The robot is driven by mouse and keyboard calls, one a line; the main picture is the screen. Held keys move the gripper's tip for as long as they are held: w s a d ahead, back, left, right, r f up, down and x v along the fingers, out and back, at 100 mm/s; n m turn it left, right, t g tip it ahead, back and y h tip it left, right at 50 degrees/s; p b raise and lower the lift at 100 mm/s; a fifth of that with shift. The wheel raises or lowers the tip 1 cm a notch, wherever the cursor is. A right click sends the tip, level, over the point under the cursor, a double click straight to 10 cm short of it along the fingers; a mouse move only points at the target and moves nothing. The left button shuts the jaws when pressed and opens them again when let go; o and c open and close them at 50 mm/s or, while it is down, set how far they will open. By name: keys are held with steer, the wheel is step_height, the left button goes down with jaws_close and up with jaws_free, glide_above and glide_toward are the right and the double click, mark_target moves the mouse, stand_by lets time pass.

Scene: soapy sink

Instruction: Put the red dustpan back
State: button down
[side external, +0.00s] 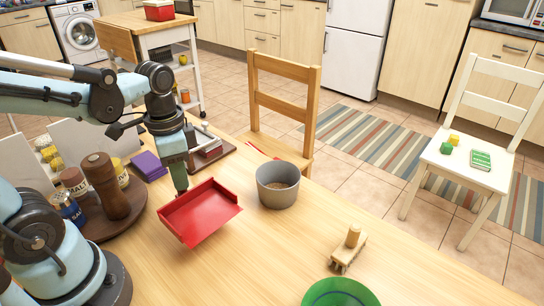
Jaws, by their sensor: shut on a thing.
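The red dustpan (203,212) is at the left middle of the wooden table in the side external view, its open tray facing up. My gripper (181,191) points down at the dustpan's upper left edge and is shut on it there. The fingers and the gripped part are partly hidden, so the exact grip does not show. I cannot tell whether the dustpan touches the table or is slightly above it.
A grey pot (278,192) stands right of the dustpan. A wooden brush (348,250) and a green bowl (340,292) are near the front. The table's right front is clear.

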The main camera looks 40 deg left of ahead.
steer(key=shift+w+a+f, duration=0.1)
steer(key=shift+a+f, duration=0.25)
steer(key=shift+f, duration=0.55)
steer(key=shift+w+a+f, duration=0.15)
steer(key=shift+a+f, duration=0.15)
steer(key=shift+f, duration=0.55)
steer(key=shift+w+a+f, duration=0.1)
steer(key=shift+a+f, duration=0.25)
steer(key=shift+f, duration=0.55)
steer(key=shift+f, duration=0.15)
steer(key=c, duration=1)
jaws_free()
step_height(320, 180, up, 12)
steer(key=w+d+f+n+t, duration=0.2)
steer(key=w+d+n+t, duration=0.1)
steer(key=t, duration=0.4)
steer(key=shift+w+d+f+n, duration=0.15)
steer(key=shift+w+d+n, duration=0.15)
steer(key=shift+d+n, duration=0.65)
